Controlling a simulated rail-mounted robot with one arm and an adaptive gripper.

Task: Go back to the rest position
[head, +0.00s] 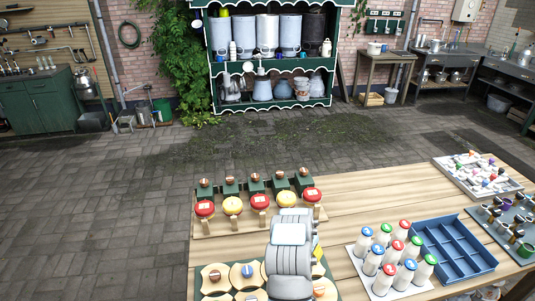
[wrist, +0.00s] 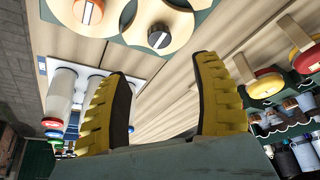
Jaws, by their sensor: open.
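My gripper shows in the wrist view (wrist: 165,105) with its two yellow, dark-lined fingers spread apart. It is open, and nothing sits between the fingers. Bare wooden table top (wrist: 170,90) shows through the gap.
Bottles with coloured caps (head: 397,247) stand right of my arm, beside a blue divided tray (head: 455,243). Red and yellow round pieces (head: 232,205) line a rack behind it. Wooden discs (head: 213,273) lie left. The table's back middle is clear.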

